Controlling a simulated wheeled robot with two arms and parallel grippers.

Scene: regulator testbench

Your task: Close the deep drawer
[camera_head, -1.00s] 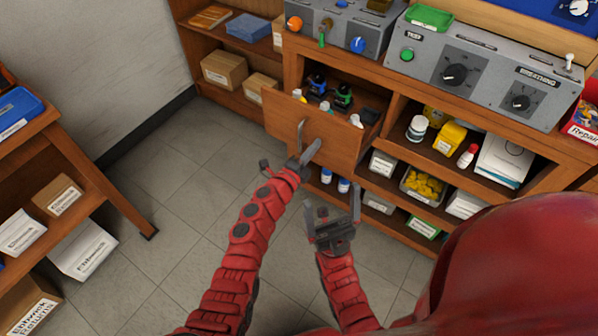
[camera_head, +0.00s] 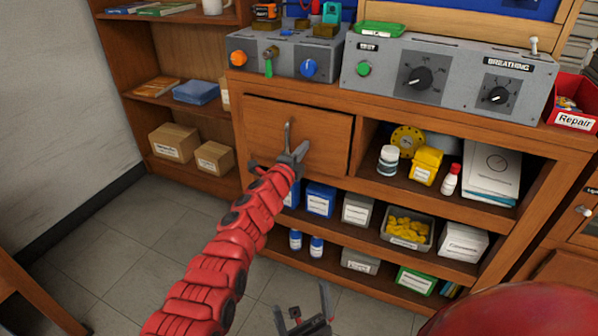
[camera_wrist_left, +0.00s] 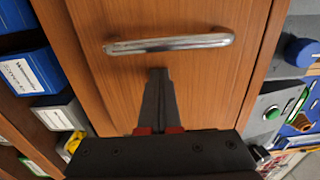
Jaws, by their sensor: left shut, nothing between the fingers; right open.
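The deep drawer (camera_head: 325,132) has a wooden front with a metal bar handle (camera_head: 288,136). In the head view its front sits about flush in the cabinet, with a thin dark gap along its edges, and its contents are hidden. In the left wrist view the drawer front (camera_wrist_left: 205,85) and handle (camera_wrist_left: 170,43) fill the middle. My left gripper (camera_head: 298,154) is shut and empty, its fingertips at the drawer front just beside the handle, not around it. It also shows in the left wrist view (camera_wrist_left: 158,75). My right gripper (camera_head: 303,312) is open and empty, low in front of the shelves.
Open shelves right of and below the drawer hold a white jar (camera_head: 388,160), a yellow container (camera_head: 426,165), a bin of yellow parts (camera_head: 407,228) and boxes. Grey control panels (camera_head: 440,78) stand on top. The floor (camera_head: 150,250) at left is clear.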

